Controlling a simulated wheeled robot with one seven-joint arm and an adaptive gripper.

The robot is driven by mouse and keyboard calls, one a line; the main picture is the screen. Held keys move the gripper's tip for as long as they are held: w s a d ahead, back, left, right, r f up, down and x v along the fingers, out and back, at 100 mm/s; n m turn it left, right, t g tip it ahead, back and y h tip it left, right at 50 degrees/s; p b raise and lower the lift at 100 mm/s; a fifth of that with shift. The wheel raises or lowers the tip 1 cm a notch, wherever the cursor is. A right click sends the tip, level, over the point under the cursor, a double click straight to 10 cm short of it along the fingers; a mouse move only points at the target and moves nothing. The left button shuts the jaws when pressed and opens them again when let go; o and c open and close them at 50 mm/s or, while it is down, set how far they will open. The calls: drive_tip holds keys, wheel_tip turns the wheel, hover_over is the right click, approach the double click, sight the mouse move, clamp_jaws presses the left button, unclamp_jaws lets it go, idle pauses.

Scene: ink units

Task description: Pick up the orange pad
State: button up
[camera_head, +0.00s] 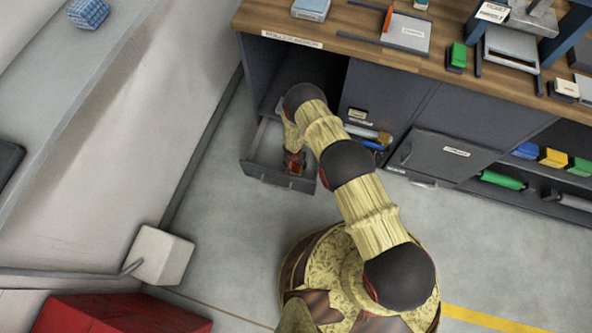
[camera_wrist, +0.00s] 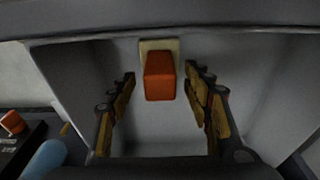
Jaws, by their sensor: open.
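The orange pad (camera_wrist: 160,76) shows in the wrist view as an orange block on a cream base (camera_wrist: 150,45), inside a grey open drawer. My gripper (camera_wrist: 158,85) is open, with one finger on each side of the pad and a gap on both sides. In the head view my gripper (camera_head: 293,165) is down in the open drawer (camera_head: 282,180); my arm hides much of the drawer's inside. I cannot make out the pad clearly there.
The drawer walls (camera_wrist: 75,75) stand close on both sides of my gripper. The cabinet's wooden top (camera_head: 340,42) above holds several tools and pads, including a green one (camera_head: 458,55). A white box (camera_head: 160,256) and a red box (camera_head: 110,315) stand left of my base.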

drive_tip(key=shift+f, duration=0.2)
drive_tip(key=shift+c, duration=0.7)
drive_tip(key=c, duration=1.1)
clamp_jaws()
wheel_tip(320, 180, up, 10)
drive_tip(key=p, duration=0.5)
drive_tip(key=o, duration=0.6)
unclamp_jaws()
drive_tip(key=c, duration=0.5)
